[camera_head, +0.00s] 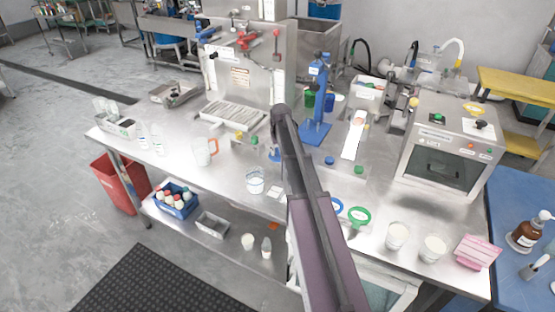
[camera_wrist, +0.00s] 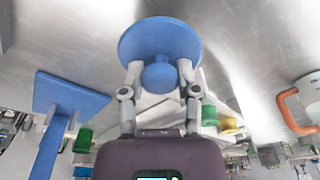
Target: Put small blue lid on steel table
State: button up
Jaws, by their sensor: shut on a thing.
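The small blue lid (camera_wrist: 160,40), a round disc with a knob, is in my gripper (camera_wrist: 160,72) in the wrist view. The two fingers are shut on its knob, and the disc faces the steel table's surface. In the head view my arm hides most of the gripper; only a bit of blue shows beside it. The steel table (camera_head: 225,178) is broad and shiny and runs across the middle. I cannot tell whether the lid touches it.
A blue stand (camera_head: 316,105) is just right of my arm; it also shows in the wrist view (camera_wrist: 65,95). An orange-handled jug (camera_head: 203,152) stands to the left. A beaker (camera_head: 255,182) stands nearer the front edge. Bare tabletop lies between them.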

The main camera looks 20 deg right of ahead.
aim_at(276, 157)
jog(key=shift+s+a, duration=0.2)
jog(key=shift+a, duration=0.2)
jog(key=shift+a+f+b, duration=0.2)
jog(key=shift+f+b, duration=0.15)
jog(key=shift+b, duration=0.05)
notch_tip(276, 157, down, 3)
jog(key=b, duration=0.3)
jog(key=shift+f, duration=0.1)
jog(key=o, duration=0.9)
jog(key=shift+r, duration=0.2)
notch_tip(276, 157, up, 12)
jog(key=s+p, duration=0.1)
jog(key=p, duration=1.1)
jog(key=shift+s, duration=0.4)
